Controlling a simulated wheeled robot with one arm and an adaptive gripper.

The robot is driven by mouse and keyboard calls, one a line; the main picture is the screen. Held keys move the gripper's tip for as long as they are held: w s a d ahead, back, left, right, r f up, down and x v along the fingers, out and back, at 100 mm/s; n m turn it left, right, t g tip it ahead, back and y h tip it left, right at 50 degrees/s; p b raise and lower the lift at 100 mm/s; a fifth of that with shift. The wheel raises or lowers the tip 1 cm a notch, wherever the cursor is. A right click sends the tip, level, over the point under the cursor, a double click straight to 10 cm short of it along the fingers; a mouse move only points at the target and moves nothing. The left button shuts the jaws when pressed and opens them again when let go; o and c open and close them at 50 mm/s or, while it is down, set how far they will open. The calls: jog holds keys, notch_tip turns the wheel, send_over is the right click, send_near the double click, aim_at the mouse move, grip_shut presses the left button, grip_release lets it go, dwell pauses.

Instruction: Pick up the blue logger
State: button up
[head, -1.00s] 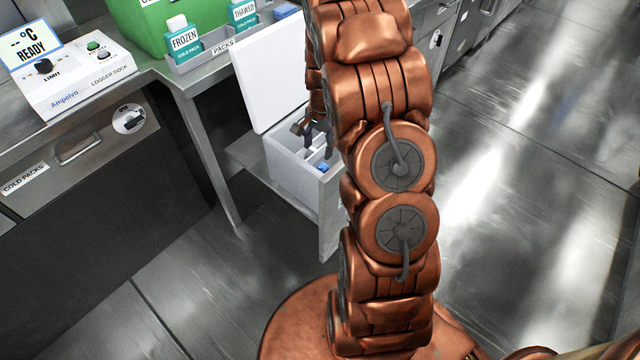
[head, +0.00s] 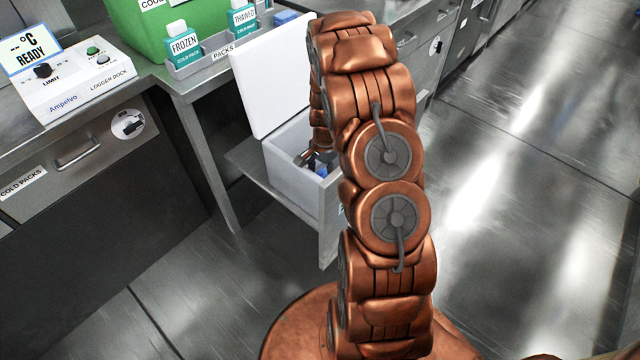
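A small blue object (head: 321,169), which looks like the blue logger, shows in the head view inside an open white box (head: 292,190). Only a little of it is visible. My gripper (head: 308,159) is down at the box opening, right beside the blue object. My arm hides much of the gripper and the right part of the box. I cannot tell whether the fingers touch the blue object, or whether they are open or shut.
The box's raised white lid (head: 272,85) stands behind the opening. The box sits on a low metal shelf (head: 247,165). At left, a bench holds a logger dock (head: 75,82), a packs tray (head: 215,60) and a green container (head: 140,30). The floor at right is clear.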

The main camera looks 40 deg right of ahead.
jog(key=shift+f, duration=0.35)
jog(key=shift+c, duration=0.4)
grip_shut()
